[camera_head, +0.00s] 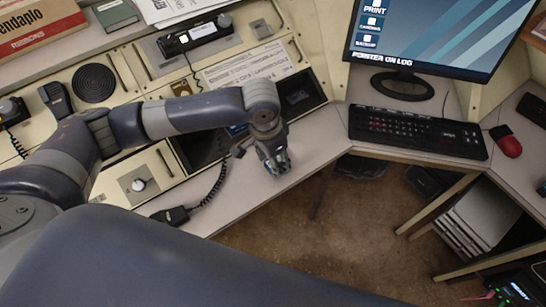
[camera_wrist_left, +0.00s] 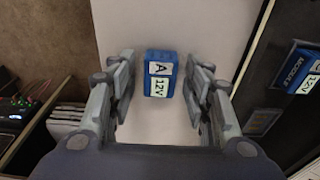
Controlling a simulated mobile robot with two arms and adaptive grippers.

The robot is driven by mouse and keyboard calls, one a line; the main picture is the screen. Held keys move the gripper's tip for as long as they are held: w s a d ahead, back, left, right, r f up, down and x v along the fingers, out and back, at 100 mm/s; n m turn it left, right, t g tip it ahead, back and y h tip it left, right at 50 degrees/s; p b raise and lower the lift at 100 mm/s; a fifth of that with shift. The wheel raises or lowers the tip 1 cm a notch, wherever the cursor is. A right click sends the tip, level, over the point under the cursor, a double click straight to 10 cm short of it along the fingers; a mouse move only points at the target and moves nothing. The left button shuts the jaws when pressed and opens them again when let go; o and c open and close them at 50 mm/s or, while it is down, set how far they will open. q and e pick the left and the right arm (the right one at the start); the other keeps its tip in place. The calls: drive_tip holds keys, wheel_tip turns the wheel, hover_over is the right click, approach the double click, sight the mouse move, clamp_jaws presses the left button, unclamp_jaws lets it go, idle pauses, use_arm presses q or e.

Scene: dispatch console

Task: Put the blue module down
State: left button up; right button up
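A blue module (camera_wrist_left: 161,74) with white labels reading "A" and "12V" shows in the left wrist view, over the pale desk top (camera_wrist_left: 215,30). My left gripper (camera_wrist_left: 160,88) has its fingers apart, one on each side of the module, with a narrow gap visible on both sides. In the head view the left gripper (camera_head: 274,163) points down over the desk strip near its front edge, and hides most of the module. I cannot tell the exact height of the module above the desk. My right gripper is not in view.
A second blue module (camera_wrist_left: 297,70) sits in a dark recess at right in the wrist view. A handset (camera_head: 170,215) with a coiled cord lies left of the gripper. A keyboard (camera_head: 415,132), monitor (camera_head: 440,30) and red mouse (camera_head: 509,147) stand at right. The desk edge drops to open floor (camera_head: 300,235).

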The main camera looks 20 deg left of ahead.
sight(269, 165)
use_arm(q)
drive_tip(key=shift+r, duration=0.15)
wheel_tip(269, 165, up, 12)
drive_tip(key=s, duration=0.1)
drive_tip(key=shift+a, duration=0.4)
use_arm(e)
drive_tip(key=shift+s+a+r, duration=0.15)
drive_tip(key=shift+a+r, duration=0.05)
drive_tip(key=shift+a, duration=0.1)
